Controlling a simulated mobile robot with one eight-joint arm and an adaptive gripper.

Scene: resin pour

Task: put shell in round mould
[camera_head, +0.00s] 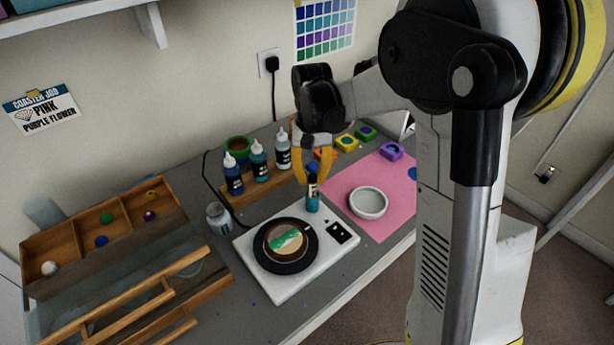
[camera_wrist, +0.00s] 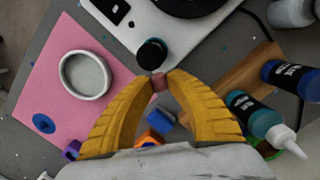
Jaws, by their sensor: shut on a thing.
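My gripper (camera_head: 313,177) is shut, and its yellow fingertips (camera_wrist: 159,75) meet on a small pinkish thing (camera_wrist: 158,84) that looks like the shell. Its shape is mostly hidden by the fingers. The fingers are above the bench near the back right corner of the white scale, with a small dark and teal bottle just below or beyond them. The round mould (camera_head: 368,203) is a shallow white ring-walled dish on the pink mat, to the right of my gripper. In the wrist view the mould (camera_wrist: 85,75) lies left of the fingers and looks empty.
The small bottle (camera_head: 312,202) stands near the scale (camera_head: 277,285), which bears a cup (camera_head: 272,239) with a green stick. Dropper bottles (camera_head: 258,162) stand in a wooden rack behind. Small coloured blocks (camera_head: 346,143) line the back of the pink mat (camera_head: 345,180). A wooden organiser (camera_head: 75,248) is left.

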